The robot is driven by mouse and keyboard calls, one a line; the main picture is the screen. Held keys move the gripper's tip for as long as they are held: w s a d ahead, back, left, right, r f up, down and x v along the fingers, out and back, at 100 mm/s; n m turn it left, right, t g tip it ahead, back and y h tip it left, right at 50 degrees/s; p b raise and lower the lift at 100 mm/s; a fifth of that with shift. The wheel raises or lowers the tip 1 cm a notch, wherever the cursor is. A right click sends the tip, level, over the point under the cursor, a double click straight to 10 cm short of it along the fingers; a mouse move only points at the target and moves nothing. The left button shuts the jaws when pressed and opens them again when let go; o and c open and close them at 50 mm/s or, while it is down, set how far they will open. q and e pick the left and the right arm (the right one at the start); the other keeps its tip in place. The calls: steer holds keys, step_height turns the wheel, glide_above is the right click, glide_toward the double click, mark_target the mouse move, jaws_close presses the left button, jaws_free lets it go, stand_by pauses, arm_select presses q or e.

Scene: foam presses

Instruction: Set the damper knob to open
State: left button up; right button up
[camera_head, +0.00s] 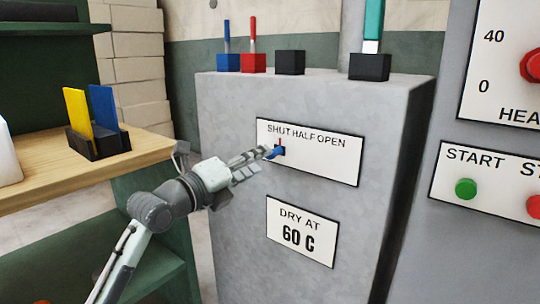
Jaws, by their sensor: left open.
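The damper plate (330,165) is a white label on the front of the grey cabinet, reading SHUT, HALF, OPEN from left to right. My right gripper is not in view.
Blue, red, black and teal-topped blocks stand on the cabinet top (330,78). A DRY AT 60 C sign (300,231) is below the plate. At right is a panel with a green START button (466,189). A wooden shelf (40,185) with yellow and blue cards is at left.

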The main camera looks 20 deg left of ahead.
mark_target(274, 153)
arm_select(q)
steer(key=x, duration=0.5)
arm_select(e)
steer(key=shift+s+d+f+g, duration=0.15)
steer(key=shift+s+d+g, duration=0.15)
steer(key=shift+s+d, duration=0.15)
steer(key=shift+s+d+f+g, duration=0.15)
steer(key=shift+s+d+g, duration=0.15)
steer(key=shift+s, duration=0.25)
arm_select(q)
steer(key=shift+a, duration=0.1)
steer(key=shift+c, duration=0.2)
jaws_close()
